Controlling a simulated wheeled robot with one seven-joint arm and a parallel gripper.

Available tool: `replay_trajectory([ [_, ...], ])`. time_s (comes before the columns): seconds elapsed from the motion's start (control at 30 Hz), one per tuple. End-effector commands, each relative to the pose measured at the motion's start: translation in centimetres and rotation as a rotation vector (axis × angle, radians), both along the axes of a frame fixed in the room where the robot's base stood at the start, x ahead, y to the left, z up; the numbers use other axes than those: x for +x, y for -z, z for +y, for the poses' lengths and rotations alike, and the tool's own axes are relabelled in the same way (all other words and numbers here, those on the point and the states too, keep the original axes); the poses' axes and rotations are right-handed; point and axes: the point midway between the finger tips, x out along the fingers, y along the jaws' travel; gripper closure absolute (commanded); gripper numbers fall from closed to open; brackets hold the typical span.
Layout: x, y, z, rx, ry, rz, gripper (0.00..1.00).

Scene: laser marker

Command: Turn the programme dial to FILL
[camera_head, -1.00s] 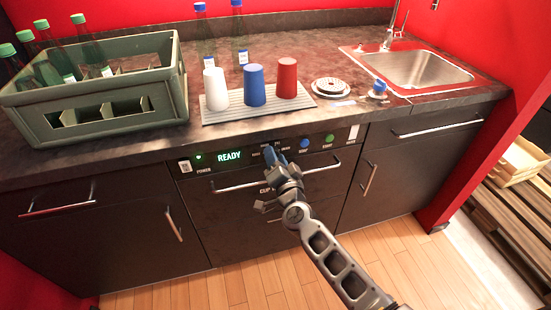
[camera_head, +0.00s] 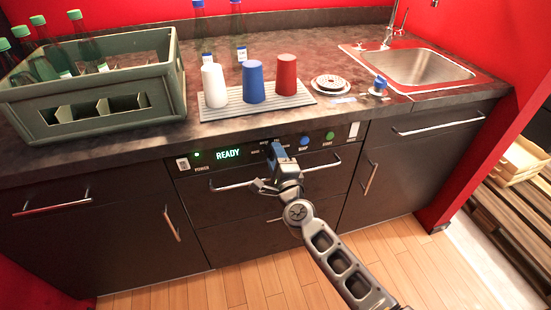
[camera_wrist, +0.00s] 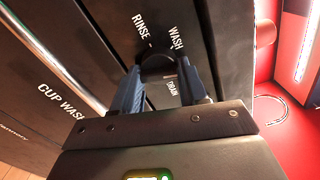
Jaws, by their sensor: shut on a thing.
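The black programme dial (camera_wrist: 158,66) shows in the wrist view between my fingertips. My gripper (camera_wrist: 158,78) is shut on it, with one blue finger on each side. White labels RINSE (camera_wrist: 141,33), WASH (camera_wrist: 176,38) and DRAIN (camera_wrist: 172,89) stand around the dial. I cannot see the FILL label there, and the dial's pointer is not clear. In the head view my gripper (camera_head: 276,152) is at the middle of the cup washer's control panel (camera_head: 215,163) and hides the dial. The green display (camera_head: 228,154) reads READY.
A blue button (camera_head: 304,141) and a green button (camera_head: 330,136) sit right of the dial. A bar handle (camera_head: 232,187) runs below the panel. The counter above holds a bottle crate (camera_head: 150,118), cups on a ribbed mat (camera_head: 205,113) and a sink (camera_head: 425,67).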

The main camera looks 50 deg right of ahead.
Motion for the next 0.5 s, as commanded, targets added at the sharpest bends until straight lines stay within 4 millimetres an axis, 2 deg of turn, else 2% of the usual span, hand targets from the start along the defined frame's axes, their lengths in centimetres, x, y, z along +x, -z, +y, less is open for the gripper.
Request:
replay_trajectory([
  [0.2, -0.06, 0.24, 0.0, 0.123, 0.001, -0.081, 0.88],
  [0.5, -0.07, 0.3, 0.01, 0.218, 0.001, -0.144, 0.88],
])
